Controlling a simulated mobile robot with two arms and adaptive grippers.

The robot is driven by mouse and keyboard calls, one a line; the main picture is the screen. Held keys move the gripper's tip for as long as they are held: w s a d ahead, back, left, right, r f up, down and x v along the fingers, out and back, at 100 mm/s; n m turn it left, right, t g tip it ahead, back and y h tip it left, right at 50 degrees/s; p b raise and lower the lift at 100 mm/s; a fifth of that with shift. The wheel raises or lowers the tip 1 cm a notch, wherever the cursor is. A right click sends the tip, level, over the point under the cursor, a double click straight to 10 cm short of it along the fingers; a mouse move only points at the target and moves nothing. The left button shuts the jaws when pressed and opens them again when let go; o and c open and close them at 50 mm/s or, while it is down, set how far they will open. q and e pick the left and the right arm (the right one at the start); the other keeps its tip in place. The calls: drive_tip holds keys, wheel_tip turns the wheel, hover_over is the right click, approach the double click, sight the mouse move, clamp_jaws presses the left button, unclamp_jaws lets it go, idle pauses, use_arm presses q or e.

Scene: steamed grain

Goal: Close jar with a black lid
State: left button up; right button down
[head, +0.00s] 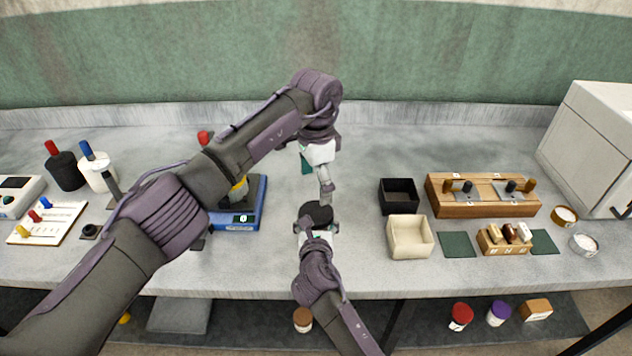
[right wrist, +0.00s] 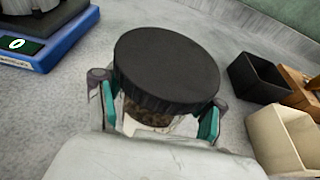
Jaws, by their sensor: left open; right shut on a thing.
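A jar (right wrist: 158,118) with brown grainy contents stands on the grey worktop, mostly hidden under its wide black lid (right wrist: 167,68). The lid (head: 318,212) lies over the jar's mouth; I cannot tell whether it is tight. My right gripper (right wrist: 158,112) is shut on the jar below the lid, with a green pad at each side. In the head view my right gripper (head: 317,230) comes up from the front edge. My left gripper (head: 326,186) is open just behind and above the lid. Its fingers are partly hidden, and a gap to the lid is hard to judge.
A blue scale (head: 240,222) stands to the left, partly behind my left arm. A black box (head: 399,196) and a cream box (head: 410,238) stand to the right. Farther right are a wooden rack (head: 455,206) and a white cabinet (head: 590,145).

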sight(316, 212)
use_arm(q)
drive_tip(key=shift+f, duration=4)
